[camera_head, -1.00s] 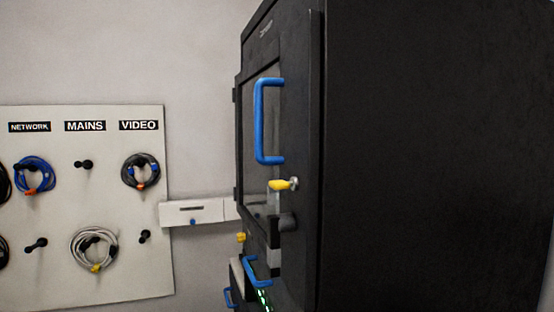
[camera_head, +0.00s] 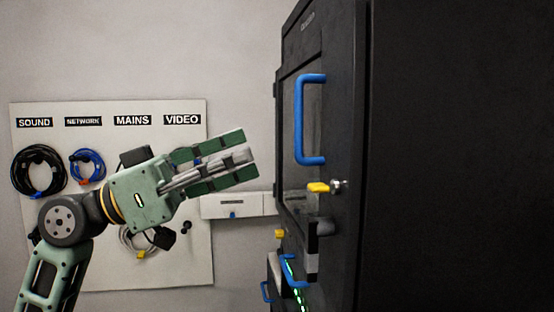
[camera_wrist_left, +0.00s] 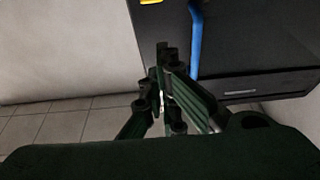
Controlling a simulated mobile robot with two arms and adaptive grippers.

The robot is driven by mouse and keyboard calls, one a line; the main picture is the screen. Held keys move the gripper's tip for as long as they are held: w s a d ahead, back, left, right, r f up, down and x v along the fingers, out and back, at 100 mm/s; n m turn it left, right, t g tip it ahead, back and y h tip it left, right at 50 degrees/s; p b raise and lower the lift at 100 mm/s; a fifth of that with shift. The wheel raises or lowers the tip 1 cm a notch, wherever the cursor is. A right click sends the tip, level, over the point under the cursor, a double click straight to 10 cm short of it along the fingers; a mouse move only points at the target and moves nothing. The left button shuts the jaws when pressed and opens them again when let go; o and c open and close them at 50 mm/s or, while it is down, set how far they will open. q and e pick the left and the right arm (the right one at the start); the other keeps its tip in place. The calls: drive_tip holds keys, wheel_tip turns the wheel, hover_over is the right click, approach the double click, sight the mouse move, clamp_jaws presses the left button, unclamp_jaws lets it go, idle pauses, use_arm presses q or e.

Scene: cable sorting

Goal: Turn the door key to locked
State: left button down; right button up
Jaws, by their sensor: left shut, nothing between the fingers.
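The door key (camera_head: 318,188) has a yellow head and sits in a silver lock (camera_head: 338,186) on the black cabinet door, below the blue door handle (camera_head: 302,120). The key head points left in the head view. My left gripper (camera_head: 250,158) is to the left of the key and handle in the head view, shut and empty, apart from both. In the left wrist view, the fingers (camera_wrist_left: 165,62) show in the middle, with the blue handle (camera_wrist_left: 195,42) beyond them. A yellow piece shows at the top edge there; I cannot tell whether it is the key. My right gripper is out of view.
The black cabinet (camera_head: 455,160) fills the right side. A pegboard (camera_head: 60,260) with SOUND, NETWORK, MAINS and VIDEO labels and coiled cables stands behind my left arm. A white wall box (camera_head: 225,206) lies between board and cabinet. Another blue handle (camera_head: 290,270) is lower down.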

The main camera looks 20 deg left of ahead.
sight(323, 187)
use_arm(q)
drive_tip(key=w+d+p, duration=0.1)
drive_tip(key=d+p, duration=0.1)
drive_tip(key=w+d+p, duration=0.1)
drive_tip(key=w+d, duration=0.1)
drive_tip(key=d, duration=0.1)
drive_tip(key=w+d+p, duration=0.2)
drive_tip(key=shift+w+d+r+p, duration=0.1)
drive_tip(key=shift+d+r+p, duration=0.05)
drive_tip(key=shift+p, duration=0.15)
drive_tip(key=shift+f, duration=0.65)
